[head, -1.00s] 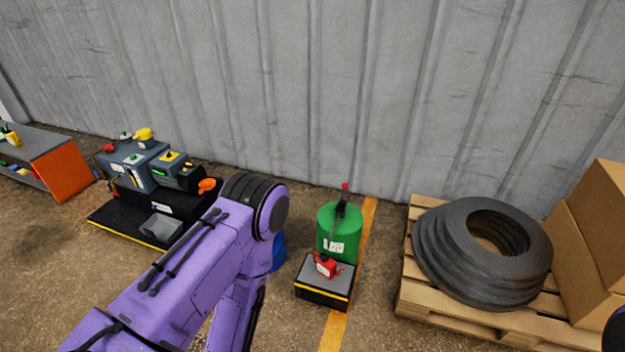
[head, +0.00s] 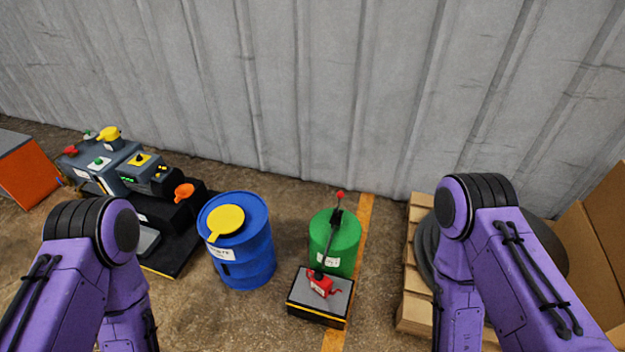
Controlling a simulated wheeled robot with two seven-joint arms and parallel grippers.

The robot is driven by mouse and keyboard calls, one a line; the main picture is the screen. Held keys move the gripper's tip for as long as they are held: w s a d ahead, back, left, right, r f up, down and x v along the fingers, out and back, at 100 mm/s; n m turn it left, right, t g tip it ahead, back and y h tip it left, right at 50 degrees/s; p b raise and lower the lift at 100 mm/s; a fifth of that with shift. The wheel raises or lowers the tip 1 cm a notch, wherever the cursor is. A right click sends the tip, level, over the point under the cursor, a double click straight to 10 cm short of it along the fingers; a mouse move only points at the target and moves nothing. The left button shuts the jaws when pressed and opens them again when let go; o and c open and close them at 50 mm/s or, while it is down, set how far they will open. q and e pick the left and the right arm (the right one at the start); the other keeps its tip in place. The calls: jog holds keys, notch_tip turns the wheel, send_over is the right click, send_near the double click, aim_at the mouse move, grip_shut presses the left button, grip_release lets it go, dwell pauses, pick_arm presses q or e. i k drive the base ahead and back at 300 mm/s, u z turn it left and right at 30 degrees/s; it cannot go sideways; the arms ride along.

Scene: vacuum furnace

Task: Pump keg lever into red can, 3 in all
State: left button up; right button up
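The green keg (head: 345,241) stands against the back wall, right of the picture's middle. Its pump lever (head: 336,216) sticks up from the top with a red knob at its end. The small red can (head: 321,284) sits on a low grey-topped platform (head: 301,285) with a yellow-striped edge, in front of the keg. A thin dark spout or hose runs from the keg top down toward the can; whether it enters the can is too small to tell. My purple arms show at the left and right, bent at the elbows. Both grippers are out of view.
A blue drum (head: 245,262) with a yellow lid stands left of the keg. A grey machine (head: 110,168) on a black base is further left, beside an orange cabinet (head: 27,178). A wooden pallet (head: 411,312) with black rings and cardboard (head: 603,215) is at right.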

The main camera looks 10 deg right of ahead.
aim_at(340, 194)
jog(key=z, duration=0.45)
jog(key=i, duration=0.9)
jog(key=z, duration=0.8)
